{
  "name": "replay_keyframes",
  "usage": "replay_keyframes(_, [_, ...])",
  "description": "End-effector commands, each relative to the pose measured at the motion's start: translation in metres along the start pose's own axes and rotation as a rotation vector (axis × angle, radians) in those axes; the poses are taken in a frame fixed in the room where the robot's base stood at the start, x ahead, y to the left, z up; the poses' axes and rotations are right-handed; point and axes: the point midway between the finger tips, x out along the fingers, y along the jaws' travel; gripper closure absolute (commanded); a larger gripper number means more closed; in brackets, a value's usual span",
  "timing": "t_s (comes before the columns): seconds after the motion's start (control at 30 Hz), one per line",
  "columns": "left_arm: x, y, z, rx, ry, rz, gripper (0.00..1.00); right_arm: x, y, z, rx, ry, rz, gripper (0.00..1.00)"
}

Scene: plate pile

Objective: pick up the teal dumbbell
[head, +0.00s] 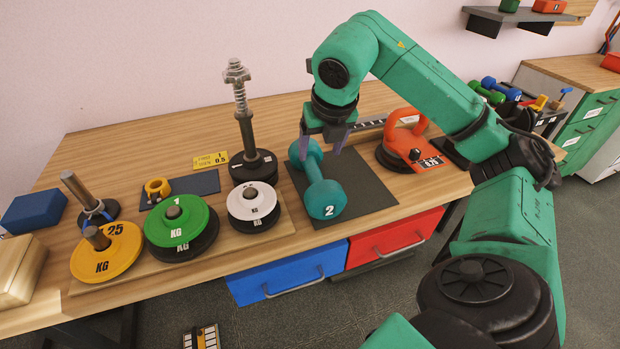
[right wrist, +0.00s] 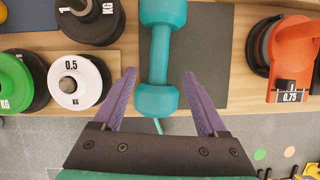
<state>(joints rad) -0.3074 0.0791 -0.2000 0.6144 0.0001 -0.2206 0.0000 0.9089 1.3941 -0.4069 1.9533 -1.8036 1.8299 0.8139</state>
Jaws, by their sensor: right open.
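The teal dumbbell (head: 322,190) lies on a dark grey mat (head: 367,189) on the wooden table, its near end marked 2. It also shows in the right wrist view (right wrist: 161,55), upright in the picture. My right gripper (head: 324,142) is above the dumbbell in the head view, fingers pointing down. In the right wrist view its two purple fingers (right wrist: 158,82) are apart, one on each side of the dumbbell's near end, with nothing held. Whether the fingers are level with the handle cannot be told. My left gripper is not in view.
A black-based post (head: 249,140) and weight plates on pegs, white (head: 252,203), green (head: 181,222) and yellow (head: 107,254), stand left of the mat. An orange kettlebell (head: 410,145) stands to its right. Blue (head: 288,274) and red (head: 394,238) drawers are below the table's front edge.

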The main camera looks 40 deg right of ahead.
Motion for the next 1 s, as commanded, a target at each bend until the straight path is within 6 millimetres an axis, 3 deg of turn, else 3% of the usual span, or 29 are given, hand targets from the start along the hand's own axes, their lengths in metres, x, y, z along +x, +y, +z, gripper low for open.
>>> replay_keyframes(0.13, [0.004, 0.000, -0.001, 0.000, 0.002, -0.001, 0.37, 0.041, -0.001, -0.001, -0.001, 0.005, -0.004, 0.25])
replay_keyframes(0.53, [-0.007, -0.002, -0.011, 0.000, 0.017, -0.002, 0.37, 0.106, 0.002, -0.005, 0.000, 0.004, 0.000, 0.25])
replay_keyframes(0.63, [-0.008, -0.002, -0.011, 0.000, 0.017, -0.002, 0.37, 0.117, 0.002, -0.005, -0.001, 0.002, 0.000, 0.25])
replay_keyframes(0.8, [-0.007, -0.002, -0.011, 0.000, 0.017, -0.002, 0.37, 0.118, 0.002, -0.005, -0.002, -0.001, 0.001, 0.25])
replay_keyframes(0.83, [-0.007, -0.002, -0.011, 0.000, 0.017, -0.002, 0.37, 0.118, 0.002, -0.005, -0.001, -0.001, 0.001, 0.29])
replay_keyframes(1.0, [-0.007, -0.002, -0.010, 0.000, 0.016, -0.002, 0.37, 0.118, 0.002, -0.005, -0.001, 0.000, 0.001, 0.94])
